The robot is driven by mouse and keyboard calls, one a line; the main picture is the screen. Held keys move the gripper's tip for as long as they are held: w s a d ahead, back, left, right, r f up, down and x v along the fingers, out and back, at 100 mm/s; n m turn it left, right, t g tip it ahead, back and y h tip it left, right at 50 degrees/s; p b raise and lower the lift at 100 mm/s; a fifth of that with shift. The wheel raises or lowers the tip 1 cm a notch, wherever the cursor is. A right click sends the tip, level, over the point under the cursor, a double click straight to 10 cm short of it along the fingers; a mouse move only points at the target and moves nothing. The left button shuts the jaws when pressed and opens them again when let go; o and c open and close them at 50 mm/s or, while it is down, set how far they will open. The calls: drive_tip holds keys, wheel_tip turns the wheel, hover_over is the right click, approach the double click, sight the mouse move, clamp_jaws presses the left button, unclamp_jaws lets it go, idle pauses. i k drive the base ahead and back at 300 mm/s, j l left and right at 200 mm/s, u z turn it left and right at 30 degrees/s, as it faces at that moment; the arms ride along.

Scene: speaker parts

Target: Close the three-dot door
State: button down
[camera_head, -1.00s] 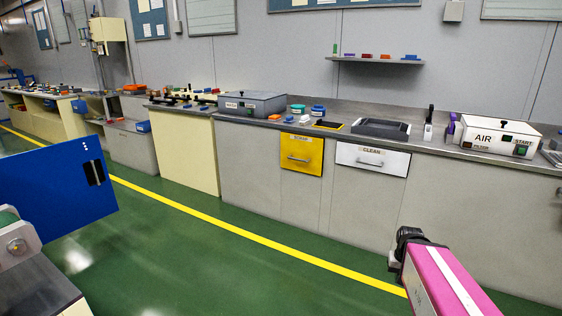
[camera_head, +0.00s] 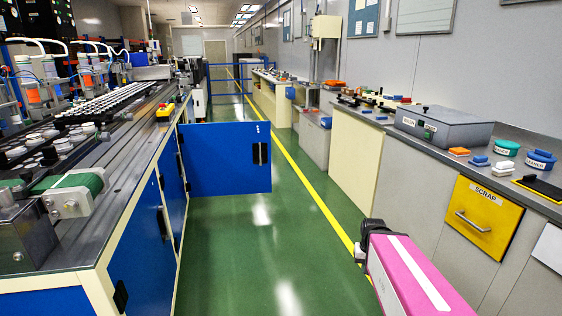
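The three-dot door (camera_head: 222,170) is a blue panel that stands open. It juts from the side of the left-hand machine bench into the aisle, across my view. Small white dots show near its upper right corner, with a black handle (camera_head: 260,153) below them. Its left edge is at the bench side. My pink arm, with a dark end part (camera_head: 372,232), shows at the lower right, nearer to me than the door and apart from it in the picture. No fingers can be made out, so I cannot tell the gripper's state.
The machine bench (camera_head: 140,190) with other blue doors (camera_head: 143,250) runs along the left. A conveyor end (camera_head: 70,195) sticks out near me. The right-hand counter has a yellow scrap drawer (camera_head: 482,218). The green floor between is clear, with a yellow line (camera_head: 318,200).

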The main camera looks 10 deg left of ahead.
sight(234, 158)
drive_tip(key=i+u, duration=0.4)
drive_tip(key=i, duration=0.15)
drive_tip(key=i+u, duration=0.4)
drive_tip(key=i+l+u, duration=0.4)
drive_tip(key=i, duration=0.2)
